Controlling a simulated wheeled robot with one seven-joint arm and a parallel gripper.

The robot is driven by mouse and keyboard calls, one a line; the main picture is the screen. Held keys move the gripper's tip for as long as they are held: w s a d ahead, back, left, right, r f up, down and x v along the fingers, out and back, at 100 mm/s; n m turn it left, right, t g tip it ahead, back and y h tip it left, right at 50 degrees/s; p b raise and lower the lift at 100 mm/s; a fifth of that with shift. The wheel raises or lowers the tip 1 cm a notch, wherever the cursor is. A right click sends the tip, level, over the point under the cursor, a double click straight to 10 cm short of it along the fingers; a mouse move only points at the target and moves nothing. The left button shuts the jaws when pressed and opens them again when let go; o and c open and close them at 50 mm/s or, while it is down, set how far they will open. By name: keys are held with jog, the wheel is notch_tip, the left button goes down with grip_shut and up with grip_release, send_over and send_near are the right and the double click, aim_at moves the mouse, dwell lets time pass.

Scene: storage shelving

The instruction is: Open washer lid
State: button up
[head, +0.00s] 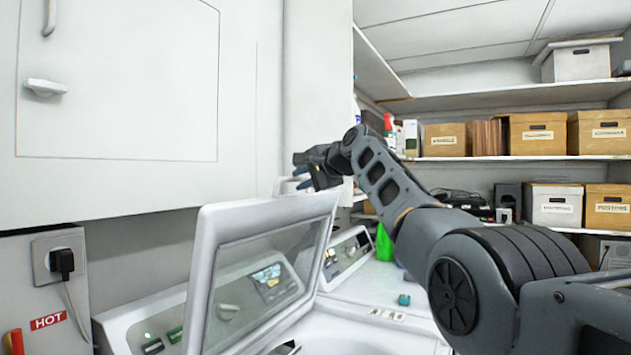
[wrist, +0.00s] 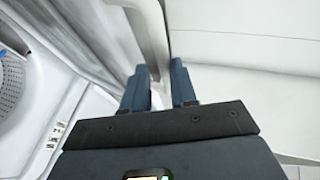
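The washer lid (head: 262,268) is a white frame with a clear window. In the head view it stands raised and tilted at lower centre, with the washer opening below it. My gripper (head: 308,178) is at the lid's upper right corner. In the wrist view, the two dark blue fingers of my gripper (wrist: 160,88) are apart, with a gap between them. The lid's white edge (wrist: 150,35) runs down toward that gap; I cannot tell whether the fingers touch it. The perforated washer drum (wrist: 12,85) shows at the left of the wrist view.
A control panel (head: 347,254) stands behind the lid at right. A white cabinet (head: 120,90) hangs at upper left. Shelves with cardboard boxes (head: 538,135) fill the back right. A green bottle (head: 384,243) stands behind the machines. A power plug (head: 63,262) is at lower left.

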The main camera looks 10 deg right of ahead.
jog(key=shift+b+v, duration=0.85)
jog(key=shift+v, duration=1.9)
